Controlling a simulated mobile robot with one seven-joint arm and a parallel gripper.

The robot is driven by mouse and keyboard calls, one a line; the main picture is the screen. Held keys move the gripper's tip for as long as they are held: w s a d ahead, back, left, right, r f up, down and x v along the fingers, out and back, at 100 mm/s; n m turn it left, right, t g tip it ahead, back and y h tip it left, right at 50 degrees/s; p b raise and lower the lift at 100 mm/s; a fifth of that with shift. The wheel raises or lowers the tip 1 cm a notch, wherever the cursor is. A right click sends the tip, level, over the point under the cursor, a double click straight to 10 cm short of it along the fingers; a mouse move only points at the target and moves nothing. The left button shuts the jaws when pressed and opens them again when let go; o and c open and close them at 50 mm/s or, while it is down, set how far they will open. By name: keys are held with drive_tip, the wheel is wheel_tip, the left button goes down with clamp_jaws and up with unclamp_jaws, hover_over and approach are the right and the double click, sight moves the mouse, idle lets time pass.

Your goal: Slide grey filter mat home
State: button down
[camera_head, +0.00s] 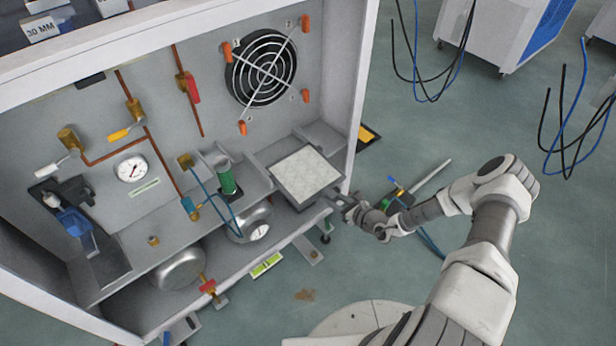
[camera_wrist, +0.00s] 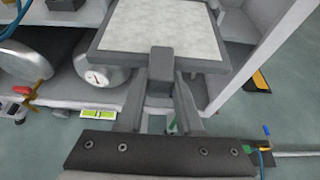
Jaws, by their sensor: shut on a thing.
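The grey filter mat (camera_head: 306,172) is a pale speckled panel in a dark grey frame. It lies roughly flat at the right end of the cabinet's shelf, below the round fan. In the wrist view the mat (camera_wrist: 160,30) fills the top middle, with a grey tab (camera_wrist: 161,70) at its near edge. My gripper (camera_head: 345,203) is at the mat's near right corner in the head view. In the wrist view my gripper (camera_wrist: 161,88) is shut on the tab, one finger on each side. The mat's far edge is cut off in the wrist view.
The white cabinet (camera_head: 357,90) has a side wall close right of the mat. Hoses and a small valve (camera_head: 397,186) lie on the floor right. Floor in front is mostly clear.

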sight(310, 179)
drive_tip(key=shift+w+a+f+b, duration=0.1)
drive_tip(key=shift+w+a+b, duration=0.25)
drive_tip(key=shift+w+a, duration=0.9)
drive_tip(key=shift+w+a+b, duration=0.35)
drive_tip(key=shift+w+a, duration=0.55)
drive_tip(key=shift+w, duration=0.6)
drive_tip(key=shift+w+a+f+b, duration=0.1)
drive_tip(key=shift+w+a+b, duration=0.25)
drive_tip(key=shift+w+a, duration=0.9)
drive_tip(key=shift+w+d, duration=0.1)
drive_tip(key=shift+d, duration=0.1)
drive_tip(key=shift+w+a, duration=0.25)
drive_tip(key=shift+w, duration=0.1)
drive_tip(key=c, duration=0.9)
unclamp_jaws()
drive_tip(key=shift+f, duration=0.1)
drive_tip(key=o, duration=0.4)
drive_tip(key=shift+w+r, duration=0.2)
drive_tip(key=p+v, duration=0.4)
drive_tip(key=v, duration=1.3)
drive_tip(key=shift+s+d+p, duration=0.2)
drive_tip(key=shift+s+p, duration=0.05)
drive_tip(key=shift+p, duration=0.05)
